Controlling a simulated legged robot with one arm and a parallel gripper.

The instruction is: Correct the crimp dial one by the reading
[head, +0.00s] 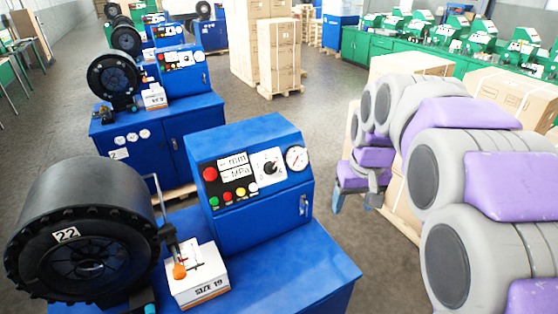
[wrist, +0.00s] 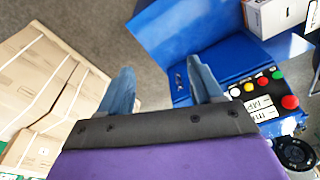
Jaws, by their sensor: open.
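The nearest blue crimper (head: 290,260) has a sloped control panel. On it, a black crimp dial (head: 269,168) sits on a white scale plate, left of a round gauge (head: 296,158) whose reading is too small to make out. Its black crimp head (head: 80,220) carries a "22" plate. A white box marked "SIZE 19" (head: 199,278) stands beside the head. My gripper (head: 355,200) is open and empty, right of the panel and apart from it. In the wrist view my gripper (wrist: 162,88) has its fingers spread; the panel (wrist: 265,100) shows upside down, with the dial not visible.
More blue crimpers (head: 165,110) stand in a row behind. Cardboard boxes (head: 278,55) on pallets stand at the back, with others (head: 510,95) at right beside my arm. Green benches (head: 400,50) with machines line the right. Grey floor (head: 250,105) is open between the rows.

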